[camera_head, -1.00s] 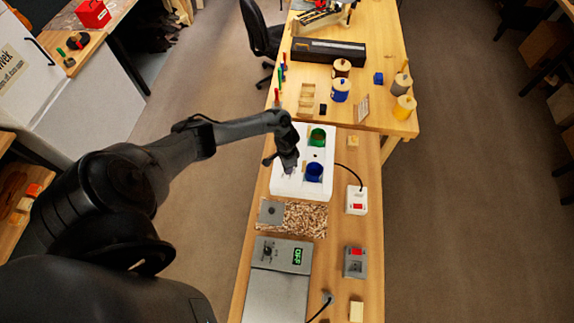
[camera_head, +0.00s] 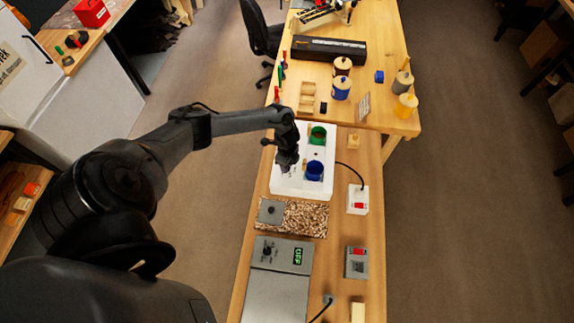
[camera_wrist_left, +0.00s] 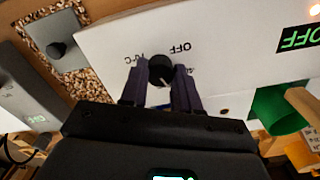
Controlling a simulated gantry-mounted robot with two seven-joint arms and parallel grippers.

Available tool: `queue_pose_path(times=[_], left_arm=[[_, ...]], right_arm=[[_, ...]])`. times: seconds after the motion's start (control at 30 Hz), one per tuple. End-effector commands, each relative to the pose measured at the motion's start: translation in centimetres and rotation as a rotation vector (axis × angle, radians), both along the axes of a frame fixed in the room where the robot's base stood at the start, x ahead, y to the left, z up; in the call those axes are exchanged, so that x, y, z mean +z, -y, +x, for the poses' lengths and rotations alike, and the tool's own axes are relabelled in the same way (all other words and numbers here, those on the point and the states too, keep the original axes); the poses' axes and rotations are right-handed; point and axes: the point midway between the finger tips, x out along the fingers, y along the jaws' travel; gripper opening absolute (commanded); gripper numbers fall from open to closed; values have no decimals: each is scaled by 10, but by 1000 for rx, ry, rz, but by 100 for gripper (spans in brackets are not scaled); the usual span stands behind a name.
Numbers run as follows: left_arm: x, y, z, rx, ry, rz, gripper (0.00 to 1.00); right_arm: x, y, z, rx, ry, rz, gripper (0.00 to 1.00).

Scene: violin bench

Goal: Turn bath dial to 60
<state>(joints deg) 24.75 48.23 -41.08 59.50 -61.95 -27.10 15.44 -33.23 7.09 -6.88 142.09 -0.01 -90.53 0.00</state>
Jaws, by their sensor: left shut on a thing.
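The white bath unit (camera_head: 287,188) stands on the narrow bench, with a green pot (camera_head: 318,135) and a blue pot (camera_head: 314,171) in its openings. In the left wrist view, the black bath dial (camera_wrist_left: 161,67) sits on the white panel (camera_wrist_left: 110,45). My left gripper (camera_wrist_left: 159,88) is shut on the dial, with one finger on each side. A label reading OFF and partly hidden temperature marks surround it. A green OFF readout (camera_wrist_left: 300,38) shows on the panel. In the head view, my left gripper (camera_head: 286,168) covers the dial. My right gripper is not in view.
A wood-chip tray (camera_head: 310,218) with a grey knobbed plate (camera_head: 271,211) lies nearer. A grey unit (camera_head: 283,254) with its own dial and green display stands nearer still. A white switch box (camera_head: 357,200) and a grey switch box (camera_head: 357,263) stand to the right.

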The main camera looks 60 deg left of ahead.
Motion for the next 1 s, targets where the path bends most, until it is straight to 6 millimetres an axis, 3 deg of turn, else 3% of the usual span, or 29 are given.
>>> queue_pose_path(times=[1.0], left_arm=[[-3,-1,0,-963,0,1,0]], right_arm=[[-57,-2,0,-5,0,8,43]])
